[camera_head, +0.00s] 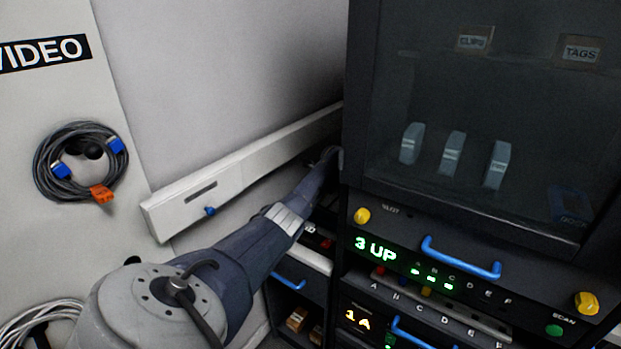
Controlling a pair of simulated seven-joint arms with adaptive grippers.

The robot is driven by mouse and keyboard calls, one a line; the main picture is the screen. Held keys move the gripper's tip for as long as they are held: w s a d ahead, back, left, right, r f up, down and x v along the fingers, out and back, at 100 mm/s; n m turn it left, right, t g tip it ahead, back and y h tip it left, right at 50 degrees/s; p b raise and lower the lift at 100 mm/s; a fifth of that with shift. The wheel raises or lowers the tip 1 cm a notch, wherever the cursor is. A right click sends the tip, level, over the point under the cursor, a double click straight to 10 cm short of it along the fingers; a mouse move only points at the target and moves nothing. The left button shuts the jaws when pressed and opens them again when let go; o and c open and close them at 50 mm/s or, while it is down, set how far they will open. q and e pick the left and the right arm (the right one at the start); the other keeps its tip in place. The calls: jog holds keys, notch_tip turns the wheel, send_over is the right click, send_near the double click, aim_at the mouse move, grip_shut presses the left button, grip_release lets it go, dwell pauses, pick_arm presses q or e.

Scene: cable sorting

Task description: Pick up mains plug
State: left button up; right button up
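I see no mains plug that I can make out in the head view. One of my arms comes in from the lower left and reaches up and right to the cabinet's left edge. Its far end is dark and goes out of sight behind the cabinet, so no gripper fingers show. My other gripper is not in the picture. A coiled dark cable (46,176) hangs on the left panel with blue connectors (61,170) and an orange tag (101,193).
A dark glass-fronted cabinet (355,110) fills the right, with several pale items inside. Below it are a "3 UP" panel and a blue handle (462,262). A pale rail (235,178) runs along the wall. A white cable coil (40,312) is at lower left.

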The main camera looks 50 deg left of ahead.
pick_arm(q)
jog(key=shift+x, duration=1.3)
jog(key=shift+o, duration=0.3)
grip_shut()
